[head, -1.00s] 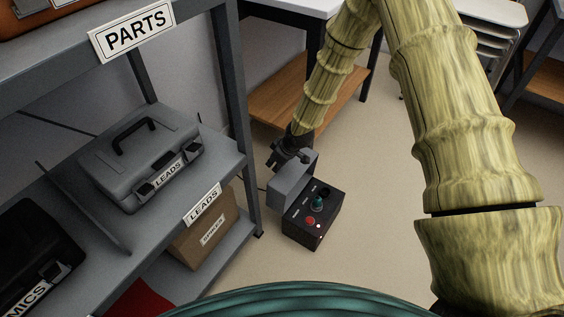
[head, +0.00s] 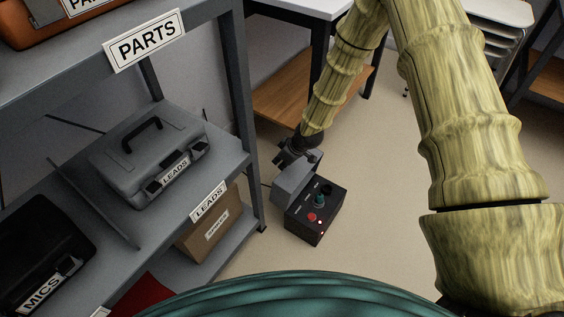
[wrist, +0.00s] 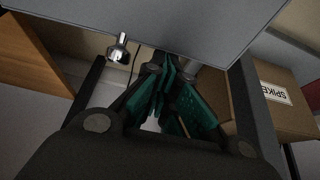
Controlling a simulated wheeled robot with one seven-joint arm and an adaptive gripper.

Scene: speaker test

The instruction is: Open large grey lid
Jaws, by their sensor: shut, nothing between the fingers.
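The large grey lid (head: 293,186) stands raised along the left edge of a black control box (head: 302,228) on the floor. The box's top panel is partly visible, with a green knob (head: 320,200) and a red button (head: 311,217). My gripper (head: 301,160) is just behind and above the lid, its fingertips partly hidden by it. In the wrist view a broad grey surface, seemingly the lid (wrist: 170,22), fills the top, close beyond my gripper (wrist: 166,75). Its green-padded fingers are shut and empty. Whether they touch the lid I cannot tell.
A grey shelf unit (head: 240,100) stands to the left, carrying a grey LEADS case (head: 135,178) and a black MICS case (head: 30,250). A cardboard box (head: 196,243) sits on its lower shelf. A table with a wooden lower shelf (head: 283,95) is behind. Floor right of the control box is clear.

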